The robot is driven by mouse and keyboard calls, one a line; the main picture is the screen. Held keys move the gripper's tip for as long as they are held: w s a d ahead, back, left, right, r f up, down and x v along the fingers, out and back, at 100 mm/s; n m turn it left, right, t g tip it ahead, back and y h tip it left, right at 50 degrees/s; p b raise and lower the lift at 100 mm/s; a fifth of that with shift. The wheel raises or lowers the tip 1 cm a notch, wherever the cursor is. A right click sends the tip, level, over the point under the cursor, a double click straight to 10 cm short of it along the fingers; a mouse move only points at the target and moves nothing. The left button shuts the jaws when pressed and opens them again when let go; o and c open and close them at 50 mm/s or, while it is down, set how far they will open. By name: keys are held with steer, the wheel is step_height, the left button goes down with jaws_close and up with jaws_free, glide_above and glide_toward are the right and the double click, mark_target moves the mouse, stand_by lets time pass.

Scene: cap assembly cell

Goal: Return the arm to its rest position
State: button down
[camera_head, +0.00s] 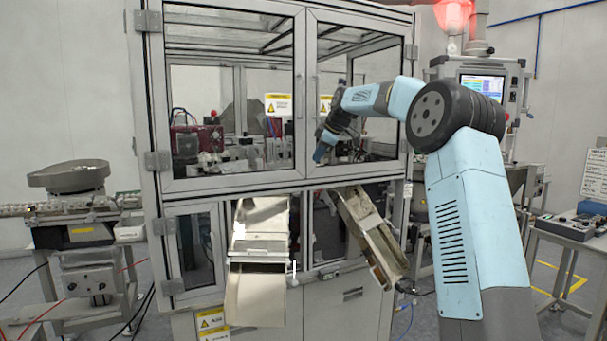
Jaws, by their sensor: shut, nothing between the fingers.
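My arm rises from the lower right, bends at a large dark joint and reaches left in front of the machine cabinet (231,188). My gripper (319,157) is at the end of the arm, in front of the cabinet's right window door, pointing down and to the left. It is small in the picture and partly lost against the dark window. It is shut, and nothing shows in it.
Two chutes stick out of the cabinet front: a pale one (257,255) in the middle and a tilted one (372,238) to its right. A bowl feeder (69,175) stands left. A screen panel (481,84) and a side table (569,228) stand right.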

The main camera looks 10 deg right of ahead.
steer(key=s+a+r+m+h, duration=0.1)
steer(key=s+m+h, duration=0.15)
steer(key=s, duration=1.15)
steer(key=s+a+r+m+h, duration=0.15)
steer(key=s+m, duration=0.25)
steer(key=s, duration=0.9)
steer(key=s+d+f+m, duration=0.2)
steer(key=s+f+m, duration=0.1)
steer(key=s, duration=0.7)
steer(key=s+d+f+m, duration=0.2)
steer(key=s+f, duration=0.4)
steer(key=s, duration=0.4)
steer(key=s+d+f+m, duration=0.2)
steer(key=s+f+m, duration=0.2)
steer(key=s, duration=0.6)
steer(key=shift+s+f, duration=0.2)
steer(key=shift+f, duration=0.55)
steer(key=shift+s+d+m, duration=0.1)
steer(key=shift+m, duration=0.15)
